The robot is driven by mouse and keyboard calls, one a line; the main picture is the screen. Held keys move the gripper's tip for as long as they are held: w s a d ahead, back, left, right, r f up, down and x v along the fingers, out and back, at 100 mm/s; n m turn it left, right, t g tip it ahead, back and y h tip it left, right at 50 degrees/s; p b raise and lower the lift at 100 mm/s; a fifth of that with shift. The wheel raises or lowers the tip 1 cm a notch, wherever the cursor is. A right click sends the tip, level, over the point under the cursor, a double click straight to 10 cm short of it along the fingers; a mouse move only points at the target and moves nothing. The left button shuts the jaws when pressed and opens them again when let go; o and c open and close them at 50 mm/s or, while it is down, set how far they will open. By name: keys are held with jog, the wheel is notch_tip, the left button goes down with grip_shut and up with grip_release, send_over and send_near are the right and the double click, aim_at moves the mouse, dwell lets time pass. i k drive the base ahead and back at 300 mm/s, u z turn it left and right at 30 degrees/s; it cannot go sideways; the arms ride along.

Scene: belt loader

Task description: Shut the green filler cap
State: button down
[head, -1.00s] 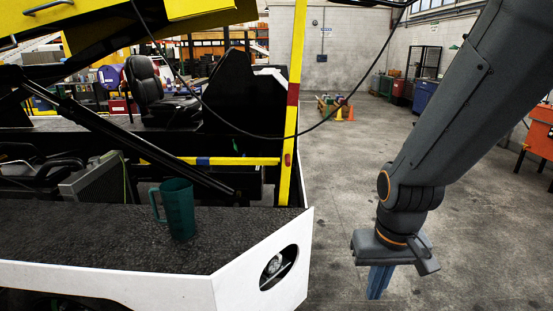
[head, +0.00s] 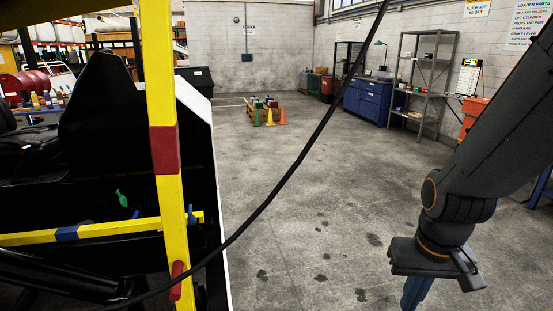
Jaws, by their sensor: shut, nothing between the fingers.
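A small green piece (head: 122,199) shows low on the left, behind the yellow rail of the loader. It may be the green filler cap, but it is too small to tell whether it is open or shut. My gripper (head: 416,293) hangs at the lower right with its blue fingers pointing down. It is shut and empty, above the open floor and well apart from the green piece. The fingertips are partly cut off by the bottom edge.
A yellow post (head: 163,100) with a red band and a yellow rail (head: 110,230) stand on the left. A black cable (head: 290,172) crosses the view. Cones (head: 270,117), a blue cabinet (head: 366,101) and a shelf (head: 425,80) stand farther back. The middle floor is clear.

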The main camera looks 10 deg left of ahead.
aim_at(123, 199)
jog(key=i, duration=1.9)
jog(key=u, duration=0.7)
jog(key=i, duration=1.05)
jog(key=u, duration=1.8)
jog(key=i, duration=0.8)
jog(key=u, duration=0.55)
